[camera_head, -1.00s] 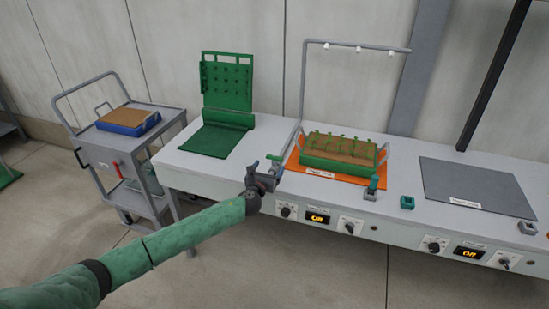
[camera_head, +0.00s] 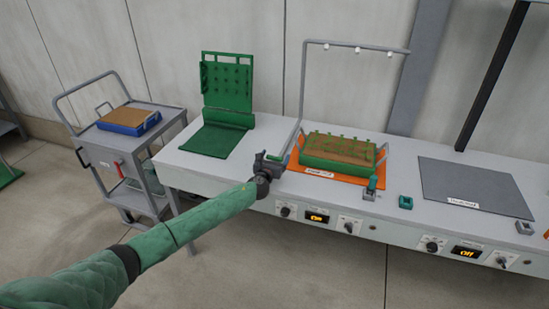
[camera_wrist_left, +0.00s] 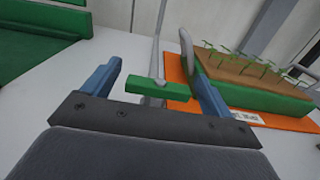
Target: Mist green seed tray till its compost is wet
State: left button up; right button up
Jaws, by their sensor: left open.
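The green seed tray (camera_head: 345,163) stands on an orange mat (camera_head: 310,167) on the bench, with small seedlings in brown compost (camera_head: 340,146). A grey mist pipe (camera_head: 301,95) with several pale nozzles reaches over it. The display (camera_head: 317,218) below the tray appears to read On. A green lever (camera_wrist_left: 158,88) on a grey stem shows in the left wrist view. My left gripper (camera_head: 275,158) is open at the pipe's foot. In the wrist view its blue fingers (camera_wrist_left: 155,72) stand either side of the lever, apart from it. My right gripper is out of view.
A green hinged board (camera_head: 227,82) with a mat stands at the left of the bench. A trolley (camera_head: 110,145) carries a blue tray (camera_head: 128,120). A dark grey mat (camera_head: 472,184) lies at the right, its display (camera_head: 467,253) reading Off.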

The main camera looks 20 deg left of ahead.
pick_arm(q)
jog(key=c, duration=1)
